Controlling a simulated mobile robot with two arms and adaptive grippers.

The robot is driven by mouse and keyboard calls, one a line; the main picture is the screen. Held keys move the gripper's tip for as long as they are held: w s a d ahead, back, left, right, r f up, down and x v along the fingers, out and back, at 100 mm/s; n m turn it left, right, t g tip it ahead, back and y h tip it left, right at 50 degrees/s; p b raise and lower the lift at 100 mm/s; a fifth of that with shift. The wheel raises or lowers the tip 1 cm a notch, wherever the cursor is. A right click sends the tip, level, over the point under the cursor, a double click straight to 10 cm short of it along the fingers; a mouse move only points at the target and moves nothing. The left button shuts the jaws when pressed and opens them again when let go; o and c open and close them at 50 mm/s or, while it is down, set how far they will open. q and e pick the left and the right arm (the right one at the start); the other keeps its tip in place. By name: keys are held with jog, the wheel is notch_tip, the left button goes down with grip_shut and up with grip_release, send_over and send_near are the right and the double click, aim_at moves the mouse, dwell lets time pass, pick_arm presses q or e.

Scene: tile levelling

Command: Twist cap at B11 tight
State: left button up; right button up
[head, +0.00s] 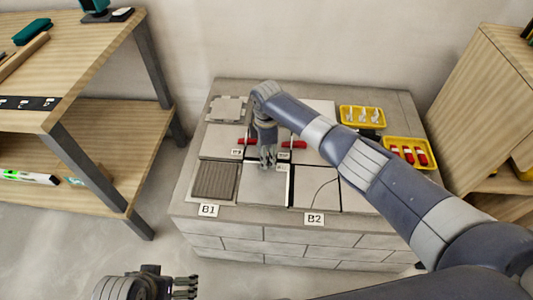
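My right gripper (267,163) points down over the tiled block, its arm reaching in from the right. Its fingertips are at or just above a light grey tile, near small white labels; contact cannot be told. Red caps stand on either side of it: one to the left (247,142) and one to the right (294,144). The small labels are too small to read, so I cannot tell which spot is B11. Any cap beneath the fingers is hidden. My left gripper (185,286) is low at the bottom edge, away from the block, with nothing visible in it.
The block's front carries labels B1 (208,210) and B2 (314,219). A yellow tray of white clips (361,117) and a yellow tray of red pieces (407,152) sit at the right. A wooden shelf (112,133) stands left, a wooden cabinet (476,88) right.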

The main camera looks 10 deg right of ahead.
jog(key=c, duration=1)
jog(key=shift+o, duration=0.2)
